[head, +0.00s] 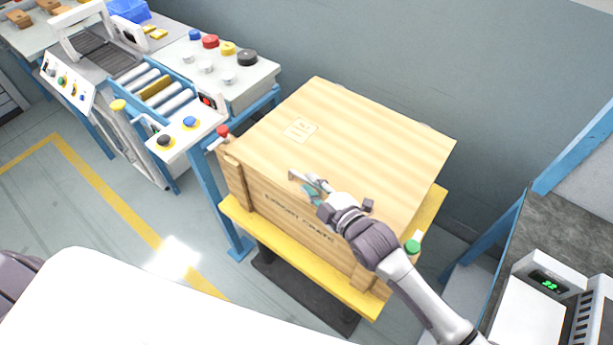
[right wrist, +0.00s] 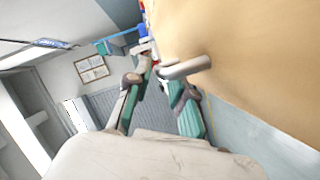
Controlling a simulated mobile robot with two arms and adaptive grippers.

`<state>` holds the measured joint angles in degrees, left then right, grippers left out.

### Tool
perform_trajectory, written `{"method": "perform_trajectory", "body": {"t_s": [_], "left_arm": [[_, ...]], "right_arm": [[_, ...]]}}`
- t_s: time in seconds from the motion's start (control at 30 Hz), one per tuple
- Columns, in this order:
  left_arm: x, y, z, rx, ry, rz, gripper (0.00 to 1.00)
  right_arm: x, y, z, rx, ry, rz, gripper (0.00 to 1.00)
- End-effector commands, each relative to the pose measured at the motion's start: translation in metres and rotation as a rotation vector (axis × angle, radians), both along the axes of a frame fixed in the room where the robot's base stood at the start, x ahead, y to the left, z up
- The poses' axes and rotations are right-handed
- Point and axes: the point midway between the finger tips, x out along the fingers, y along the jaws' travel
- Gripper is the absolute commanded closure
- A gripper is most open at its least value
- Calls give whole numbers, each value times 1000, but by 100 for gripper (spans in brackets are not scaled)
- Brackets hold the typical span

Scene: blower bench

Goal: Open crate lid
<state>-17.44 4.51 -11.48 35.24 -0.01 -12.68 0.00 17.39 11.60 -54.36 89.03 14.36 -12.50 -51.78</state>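The wooden crate (head: 290,215) stands with dark lettering on its front. Its pale lid (head: 360,130) lies flat and closed on top, with a printed mark near the left. A grey handle (head: 309,181) sits at the lid's front edge; the right wrist view shows the handle (right wrist: 187,67) as a rounded bar sticking out from the wooden face. My right gripper (head: 308,190) is at this handle. Its two green-padded fingers (right wrist: 158,68) are apart, with the bar's end close to the tips; whether they touch it I cannot tell. My left gripper is not in view.
The crate rests on a yellow platform (head: 300,262). A roller bench (head: 155,85) with a white panel of coloured knobs (head: 225,65) stands close on the left. A dark-topped bench with a digital display (head: 548,285) is at right. A wall is behind.

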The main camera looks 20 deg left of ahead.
Motion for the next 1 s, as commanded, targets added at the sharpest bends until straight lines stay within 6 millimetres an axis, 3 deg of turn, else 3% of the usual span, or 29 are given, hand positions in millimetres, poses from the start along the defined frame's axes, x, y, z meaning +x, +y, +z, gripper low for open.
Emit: {"method": "perform_trajectory", "body": {"t_s": [0.17, 0.57, 0.7, 1.0], "left_arm": [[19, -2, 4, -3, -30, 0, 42], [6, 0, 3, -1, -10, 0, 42], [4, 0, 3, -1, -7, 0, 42], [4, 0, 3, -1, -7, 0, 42]], "right_arm": [[12, 16, -4, 0, 1, 0, 77], [16, 20, -6, 1, 0, 1, 77], [16, 20, -6, 1, 0, 1, 100], [16, 20, -6, 0, 0, 0, 100]]}}
